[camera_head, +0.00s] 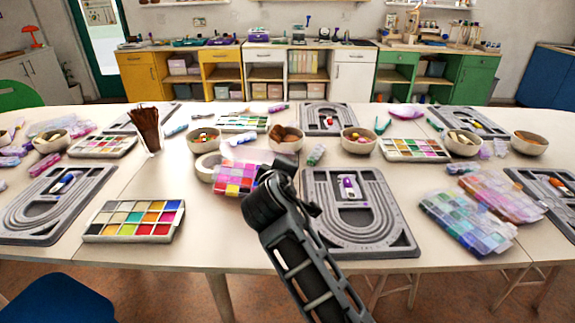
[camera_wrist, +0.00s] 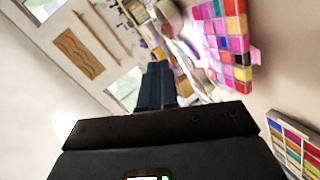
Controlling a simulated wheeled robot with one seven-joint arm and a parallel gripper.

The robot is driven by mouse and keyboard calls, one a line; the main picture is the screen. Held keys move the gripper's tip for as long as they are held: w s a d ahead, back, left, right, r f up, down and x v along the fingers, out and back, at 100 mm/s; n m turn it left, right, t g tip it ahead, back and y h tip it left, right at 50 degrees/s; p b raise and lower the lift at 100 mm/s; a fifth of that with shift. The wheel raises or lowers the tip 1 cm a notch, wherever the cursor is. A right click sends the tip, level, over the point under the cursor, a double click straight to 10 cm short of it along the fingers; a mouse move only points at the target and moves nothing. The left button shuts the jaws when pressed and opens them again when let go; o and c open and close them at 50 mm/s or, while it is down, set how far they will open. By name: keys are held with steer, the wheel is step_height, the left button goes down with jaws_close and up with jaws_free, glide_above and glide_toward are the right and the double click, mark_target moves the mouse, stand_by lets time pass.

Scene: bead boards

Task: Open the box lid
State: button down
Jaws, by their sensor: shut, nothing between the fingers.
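A bead box (camera_head: 235,180) with pink, red and purple compartments lies on the table near the middle, just left of my gripper. In the wrist view the same pink box (camera_wrist: 226,42) is at the upper right, beyond the fingers. A pale, translucent panel shows behind it in the head view; I cannot tell whether this is its lid. My gripper's fingers (camera_wrist: 157,84) are together and empty, apart from the box in the wrist view. In the head view my arm hides the fingertips and part of the box's right side.
A grey bead board (camera_head: 395,235) lies right of my arm. An open colour tray (camera_head: 90,238) is at the front left. Translucent bead boxes (camera_head: 465,228) lie at right. Bowls (camera_head: 286,145) stand behind the pink box.

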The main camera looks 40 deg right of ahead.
step_height(320, 180, down, 5)
steer(key=s+n+t+b, duration=0.2)
steer(key=n, duration=1.3)
steer(key=n+t+b, duration=0.1)
steer(key=n+b, duration=0.1)
steer(key=n, duration=0.4)
glide_toward(288, 153)
step_height(288, 153, down, 3)
steer(key=w+d, duration=0.1)
steer(key=w, duration=0.2)
steer(key=shift+w+d+r+p, duration=0.7)
steer(key=shift+w+d+r, duration=0.15)
steer(key=shift+d+r, duration=0.3)
